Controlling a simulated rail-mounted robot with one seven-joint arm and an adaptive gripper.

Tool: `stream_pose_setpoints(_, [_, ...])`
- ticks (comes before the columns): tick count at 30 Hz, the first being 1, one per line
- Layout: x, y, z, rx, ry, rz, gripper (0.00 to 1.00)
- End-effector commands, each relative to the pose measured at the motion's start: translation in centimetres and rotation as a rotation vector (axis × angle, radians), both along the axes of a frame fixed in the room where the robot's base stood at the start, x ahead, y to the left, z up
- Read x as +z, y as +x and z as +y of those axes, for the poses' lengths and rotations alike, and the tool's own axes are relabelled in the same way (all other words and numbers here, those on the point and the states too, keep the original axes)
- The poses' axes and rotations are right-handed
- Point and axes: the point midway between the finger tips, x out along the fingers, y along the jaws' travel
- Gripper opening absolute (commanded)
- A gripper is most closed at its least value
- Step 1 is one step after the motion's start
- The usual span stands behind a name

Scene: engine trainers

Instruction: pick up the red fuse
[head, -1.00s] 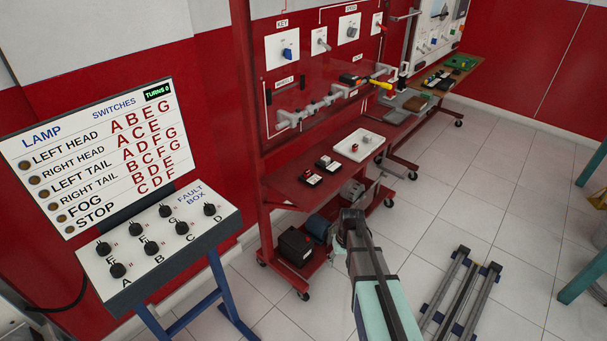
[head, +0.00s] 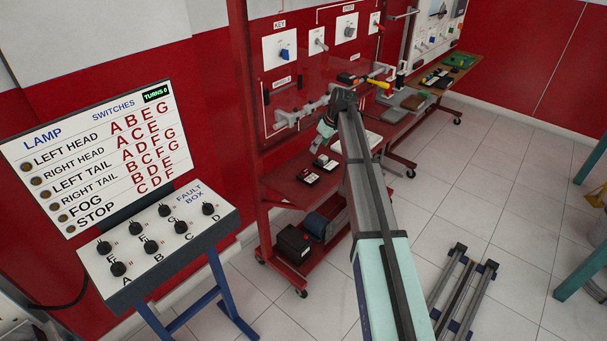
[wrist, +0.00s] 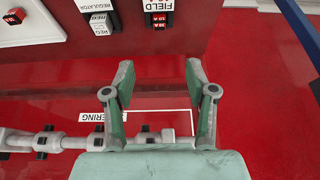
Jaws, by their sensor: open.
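In the wrist view, a red piece marked 10 A (wrist: 159,19) sits in a dark holder beside an upside-down FIELD label at the top. Another red piece (wrist: 14,16) with a dark round top lies on the white tray at the top left. I cannot tell for certain which is the red fuse. My gripper (wrist: 160,74) is open and empty, its two fingers apart, with both red pieces beyond the fingertips. In the head view, my gripper (head: 327,130) is over the shelf, near the grey pipe, and partly hidden by my arm.
Two dark holders (head: 308,176) (head: 325,163) stand on the red shelf. The white tray (head: 373,140) is partly behind my arm. A grey pipe (wrist: 75,140) runs along the back panel. A grey regulator piece (wrist: 101,22) sits between the red pieces.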

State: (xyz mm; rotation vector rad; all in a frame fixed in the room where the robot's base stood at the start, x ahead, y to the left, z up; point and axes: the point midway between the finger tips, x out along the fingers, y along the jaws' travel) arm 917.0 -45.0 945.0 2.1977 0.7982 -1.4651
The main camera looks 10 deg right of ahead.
Motion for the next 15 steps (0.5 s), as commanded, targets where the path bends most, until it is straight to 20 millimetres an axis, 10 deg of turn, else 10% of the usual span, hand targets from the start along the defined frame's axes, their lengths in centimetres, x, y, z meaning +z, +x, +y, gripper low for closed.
stream_pose_setpoints(15, [-8.6, 2.9, 2.4, -0.001, -0.001, 0.003, 0.56])
